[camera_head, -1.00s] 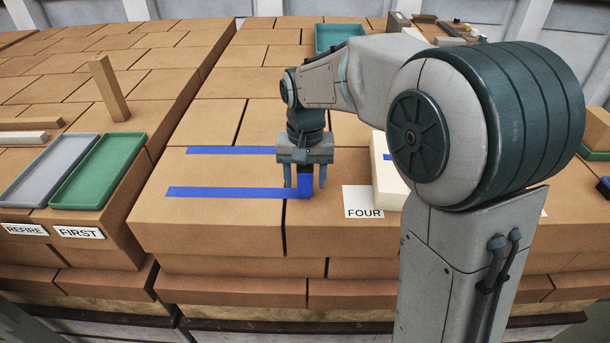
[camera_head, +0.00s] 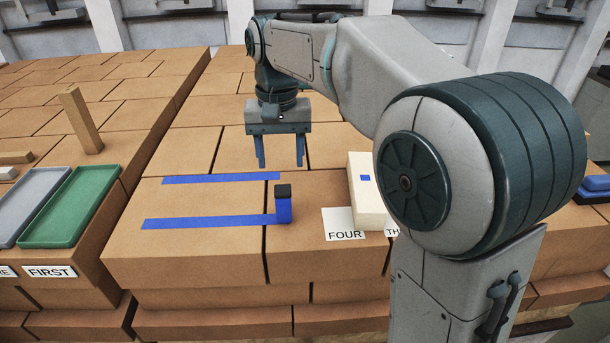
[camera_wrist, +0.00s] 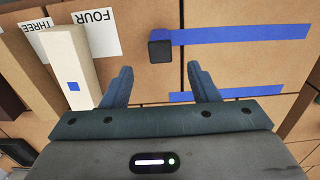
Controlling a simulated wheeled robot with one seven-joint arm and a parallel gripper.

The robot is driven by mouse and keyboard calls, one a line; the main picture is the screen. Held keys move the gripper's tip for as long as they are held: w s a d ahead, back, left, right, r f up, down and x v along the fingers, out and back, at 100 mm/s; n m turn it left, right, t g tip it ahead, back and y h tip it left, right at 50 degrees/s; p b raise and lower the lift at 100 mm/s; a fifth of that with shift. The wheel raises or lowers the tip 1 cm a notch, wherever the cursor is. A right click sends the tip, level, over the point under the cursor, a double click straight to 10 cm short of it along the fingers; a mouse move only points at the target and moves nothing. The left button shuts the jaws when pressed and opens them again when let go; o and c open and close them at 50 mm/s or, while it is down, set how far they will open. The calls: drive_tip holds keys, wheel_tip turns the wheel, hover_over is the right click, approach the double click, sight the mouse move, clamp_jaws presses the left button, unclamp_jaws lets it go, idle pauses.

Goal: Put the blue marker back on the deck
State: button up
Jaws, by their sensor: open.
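The blue marker (camera_head: 283,210), a small upright block with a dark top, stands on the brick-topped deck (camera_head: 190,260) at the right end of the front blue tape strip (camera_head: 205,222). In the wrist view its dark top (camera_wrist: 160,51) shows just beyond and between my fingertips. My gripper (camera_head: 280,165) is open and empty, above and apart from the marker, fingers pointing down. Both fingers also show spread in the wrist view (camera_wrist: 159,68).
A cream block (camera_head: 362,200) with a small blue square stands right of the marker, beside a FOUR card (camera_head: 340,223). A second tape strip (camera_head: 220,179) lies behind. Green (camera_head: 70,207) and grey (camera_head: 28,205) trays and an upright wooden block (camera_head: 80,120) are at left.

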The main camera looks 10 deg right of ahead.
drive_tip(key=shift+s+d, duration=0.25)
drive_tip(key=shift+d, duration=0.1)
drive_tip(key=s+d+f+t, duration=0.1)
drive_tip(key=s+d+f, duration=0.4)
drive_tip(key=s, duration=0.4)
drive_tip(key=s+d+f+t, duration=0.2)
drive_tip(key=s+d+f, duration=0.3)
drive_tip(key=s+d, duration=0.3)
drive_tip(key=shift+s+t, duration=0.3)
drive_tip(key=shift+s, duration=0.3)
drive_tip(key=shift+d, duration=0.1)
